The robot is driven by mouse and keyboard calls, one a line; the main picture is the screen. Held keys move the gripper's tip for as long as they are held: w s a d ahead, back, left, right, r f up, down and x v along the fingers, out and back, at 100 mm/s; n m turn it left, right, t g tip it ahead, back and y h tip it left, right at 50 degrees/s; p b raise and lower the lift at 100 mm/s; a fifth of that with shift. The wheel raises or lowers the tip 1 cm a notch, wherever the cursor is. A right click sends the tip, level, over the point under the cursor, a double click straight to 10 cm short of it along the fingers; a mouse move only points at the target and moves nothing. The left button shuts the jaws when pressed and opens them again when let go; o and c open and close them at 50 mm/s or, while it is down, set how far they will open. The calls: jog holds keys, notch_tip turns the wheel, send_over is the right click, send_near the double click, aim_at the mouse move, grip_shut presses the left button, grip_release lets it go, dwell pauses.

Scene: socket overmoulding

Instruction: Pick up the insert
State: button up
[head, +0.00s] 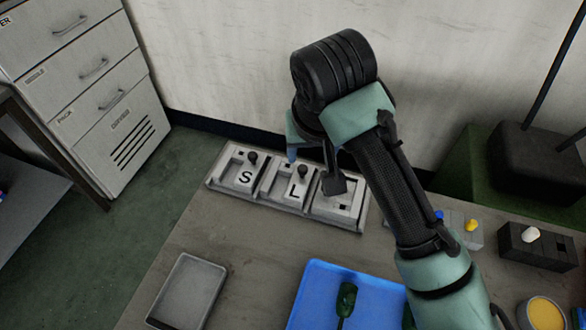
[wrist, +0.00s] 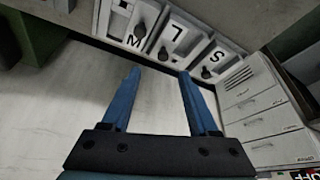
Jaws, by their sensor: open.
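A grey three-bay rack (head: 213,181) stands at the back of the bench. Dark round-headed pieces, likely inserts, stand upright in its bays: one by the letter S (head: 252,157) and one by L (head: 302,172). In the wrist view, the S piece (wrist: 206,72), the L piece (wrist: 163,53) and a third by M (wrist: 140,30) show near the top. My gripper (wrist: 160,73) is open, with nothing between its blue fingers. In the head view it is above the rack, and my arm covers part of the M bay. I cannot tell which piece is meant.
A blue tray (head: 310,283) with a dark green item (head: 346,296) lies in front. A grey tray (head: 187,290) is at left. A dark block with a white knob (head: 533,237) and a yellow-filled cup (head: 545,314) are at right. A wall stands behind the rack.

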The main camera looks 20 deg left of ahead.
aim_at(303, 167)
jog(key=x, duration=0.4)
jog(key=shift+a+f, duration=0.1)
jog(key=x, duration=0.3)
jog(key=b+x, duration=0.1)
jog(key=x, duration=0.1)
jog(key=shift+w+a+f, duration=0.1)
jog(key=shift+w+a, duration=0.2)
jog(key=shift+a, duration=0.1)
grip_shut()
dwell(0.9)
